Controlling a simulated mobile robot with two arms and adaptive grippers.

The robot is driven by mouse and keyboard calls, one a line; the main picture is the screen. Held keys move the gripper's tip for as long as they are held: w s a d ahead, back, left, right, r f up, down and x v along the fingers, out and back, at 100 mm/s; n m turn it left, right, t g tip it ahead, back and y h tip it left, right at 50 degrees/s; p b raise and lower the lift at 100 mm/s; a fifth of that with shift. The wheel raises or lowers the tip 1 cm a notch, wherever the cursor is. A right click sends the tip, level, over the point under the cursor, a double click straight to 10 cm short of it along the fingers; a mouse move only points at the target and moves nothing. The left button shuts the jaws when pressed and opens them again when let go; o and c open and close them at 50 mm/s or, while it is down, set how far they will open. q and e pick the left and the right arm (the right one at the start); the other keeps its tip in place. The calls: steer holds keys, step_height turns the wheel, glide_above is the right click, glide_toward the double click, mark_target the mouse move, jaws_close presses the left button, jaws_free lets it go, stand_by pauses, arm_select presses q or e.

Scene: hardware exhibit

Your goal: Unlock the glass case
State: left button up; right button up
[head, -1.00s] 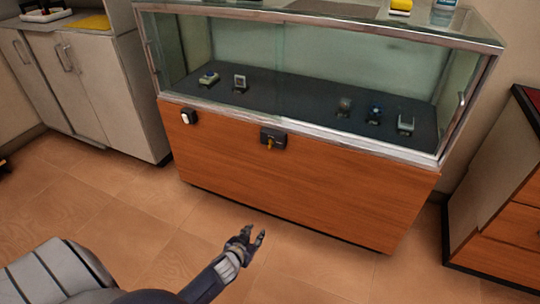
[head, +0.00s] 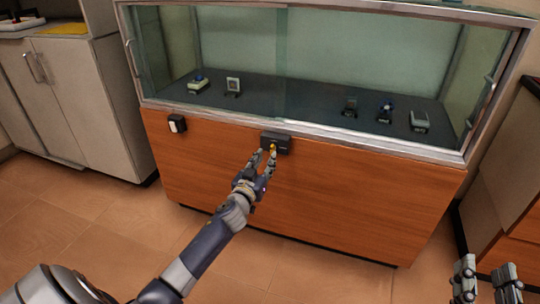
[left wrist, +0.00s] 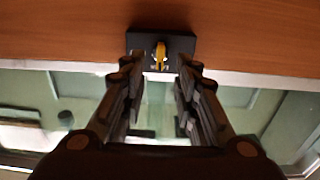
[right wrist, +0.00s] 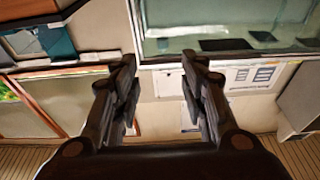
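The glass case (head: 330,40) has a wooden front and displays several small items behind its glass. A dark lock box (head: 281,141) is fixed on the wooden front just under the glass edge, with a yellow key (head: 273,148) in it. My left gripper (head: 263,153) is open, with its fingers pointing at the key. In the left wrist view the key (left wrist: 160,54) shows upright against the dark lock box (left wrist: 140,43), between and just beyond the open fingertips; I cannot tell whether they touch it. My right gripper (right wrist: 160,62) is open and empty, low at the right of the head view (head: 484,268).
A white and black device (head: 177,124) is mounted on the case's front at the left. A grey cabinet (head: 85,95) stands to the left and a wooden drawer unit (head: 510,215) to the right. The tiled floor (head: 90,225) before the case is clear.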

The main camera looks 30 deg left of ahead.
mark_target(271, 150)
arm_select(q)
steer(key=shift+b+x, duration=0.45)
steer(key=shift+x, duration=2.05)
arm_select(e)
steer(key=shift+s+a+r+t+y, duration=0.15)
steer(key=shift+s+r+t, duration=0.3)
steer(key=shift+r, duration=0.45)
steer(key=shift+s+d+r+t+y, duration=0.1)
steer(key=shift+s+r+t+y, duration=0.15)
steer(key=shift+r+t, duration=0.55)
steer(key=shift+s+a+r+t+y, duration=0.15)
steer(key=shift+s+r+t, duration=0.25)
steer(key=shift+r, duration=0.6)
steer(key=shift+d, duration=0.1)
arm_select(q)
jaws_close()
